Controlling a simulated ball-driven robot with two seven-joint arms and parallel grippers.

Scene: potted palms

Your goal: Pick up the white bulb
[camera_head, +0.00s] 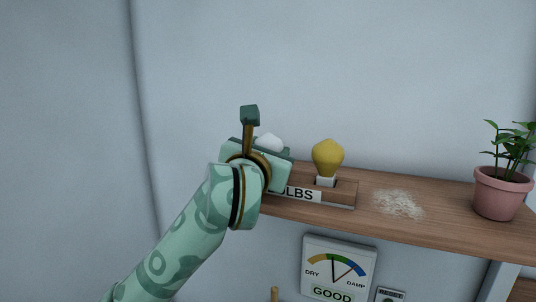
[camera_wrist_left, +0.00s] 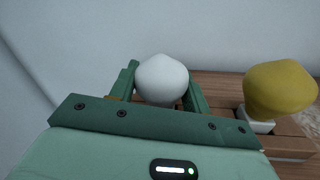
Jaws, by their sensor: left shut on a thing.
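The white bulb (camera_wrist_left: 161,80) sits between the two green fingers of my left gripper (camera_wrist_left: 160,92) in the left wrist view. The gripper is shut on it. In the head view only the top of the white bulb (camera_head: 269,142) shows past my left gripper (camera_head: 270,150), which hides the rest. The bulb is at the left part of the wooden bulb holder (camera_head: 345,196), labelled with letters ending "LBS". I cannot tell whether its base still touches the holder. My right gripper is not in view.
A yellow bulb (camera_head: 328,157) stands upright in the holder, right of my gripper; it also shows in the left wrist view (camera_wrist_left: 280,90). White powder (camera_head: 398,204) lies on the wooden shelf (camera_head: 440,218). A pink potted plant (camera_head: 502,192) stands at the right. A dry-damp gauge (camera_head: 338,268) hangs below.

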